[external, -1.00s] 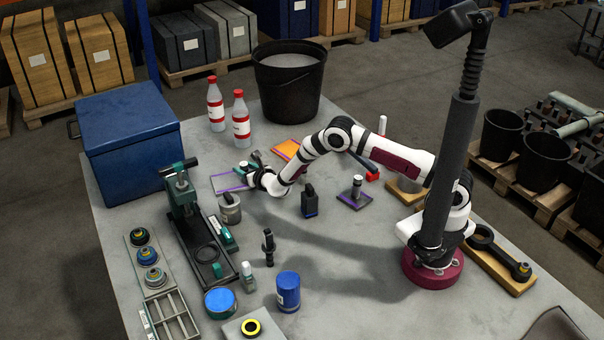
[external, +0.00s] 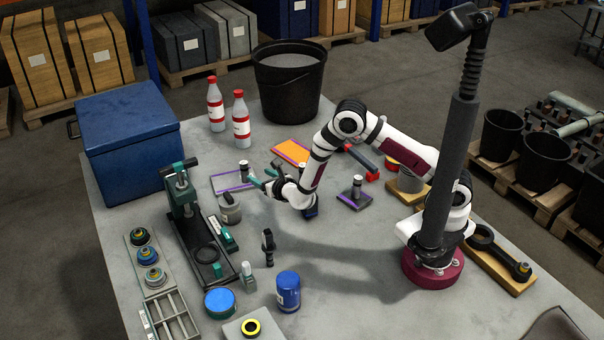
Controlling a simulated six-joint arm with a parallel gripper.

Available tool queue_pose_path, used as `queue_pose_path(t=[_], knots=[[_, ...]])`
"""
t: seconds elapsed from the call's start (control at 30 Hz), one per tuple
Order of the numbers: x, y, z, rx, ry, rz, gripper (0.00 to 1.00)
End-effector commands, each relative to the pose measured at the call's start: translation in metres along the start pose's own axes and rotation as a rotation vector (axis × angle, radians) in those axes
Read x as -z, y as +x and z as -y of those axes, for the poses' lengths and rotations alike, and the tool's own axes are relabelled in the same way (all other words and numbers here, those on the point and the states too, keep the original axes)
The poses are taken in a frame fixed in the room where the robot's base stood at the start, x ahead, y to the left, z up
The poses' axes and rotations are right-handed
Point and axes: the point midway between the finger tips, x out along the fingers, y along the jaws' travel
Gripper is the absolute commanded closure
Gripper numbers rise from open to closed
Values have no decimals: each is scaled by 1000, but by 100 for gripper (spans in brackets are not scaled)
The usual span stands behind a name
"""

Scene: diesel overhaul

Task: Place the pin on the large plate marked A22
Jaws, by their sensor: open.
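A light grey plate with a purple edge (external: 222,184) lies left of centre on the table. A silver pin with a dark lower part (external: 244,172) stands upright on its right part. My gripper (external: 265,174), with teal fingers, is open and empty just right of this pin, apart from it. A smaller dark plate with a purple edge (external: 347,198) lies to the right and bears another upright pin (external: 357,184). An orange plate (external: 290,150) lies behind my gripper. No A22 marking is legible.
A grey jar (external: 230,211) and a green press (external: 186,205) stand in front of the light plate. Two red-capped bottles (external: 241,122) and a black bucket (external: 289,90) stand behind. A red-headed hammer (external: 364,165) lies right of the orange plate.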

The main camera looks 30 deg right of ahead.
Motion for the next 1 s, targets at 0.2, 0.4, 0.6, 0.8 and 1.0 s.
queue_pose_path(t=[0.2, 0.4, 0.6, 0.8, 1.0], knots=[[-28, -2, 39, 121, 120, 18, 36], [-103, -102, 261, 854, 917, 164, 36], [-40, -324, 321, 1735, 2082, 408, 36], [-18, -387, 235, -1655, -2129, -321, 36], [-20, -390, 218, -1575, -2040, -276, 36]])
